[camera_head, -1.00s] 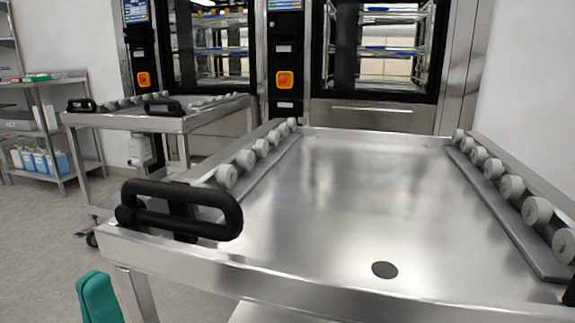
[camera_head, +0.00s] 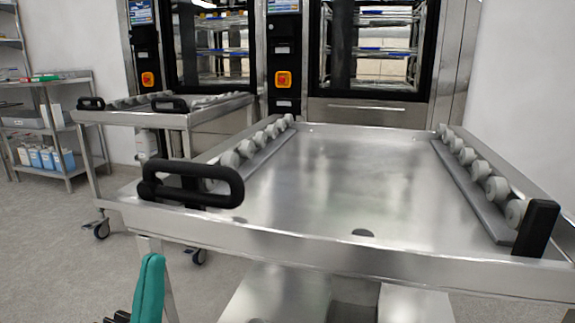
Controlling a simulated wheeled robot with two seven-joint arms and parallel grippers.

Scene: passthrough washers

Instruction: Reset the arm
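My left arm shows as a teal link at the bottom left. A dark part of my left gripper (camera_head: 117,317) is cut off by the bottom edge beside it. Its fingers cannot be made out, and it appears low in front of the trolley, apart from it. My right gripper is out of view. The steel trolley (camera_head: 330,200) stands in front of me, its flat top empty, with a black loop handle (camera_head: 192,185) at the left and a black handle (camera_head: 537,228) seen edge-on at the right.
Rows of grey rollers (camera_head: 258,140) line both sides of the trolley top. A second trolley (camera_head: 185,118) stands behind left, before the glass-doored washers (camera_head: 370,113). A shelf rack (camera_head: 65,135) stands far left. Grey floor (camera_head: 50,250) at left is clear.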

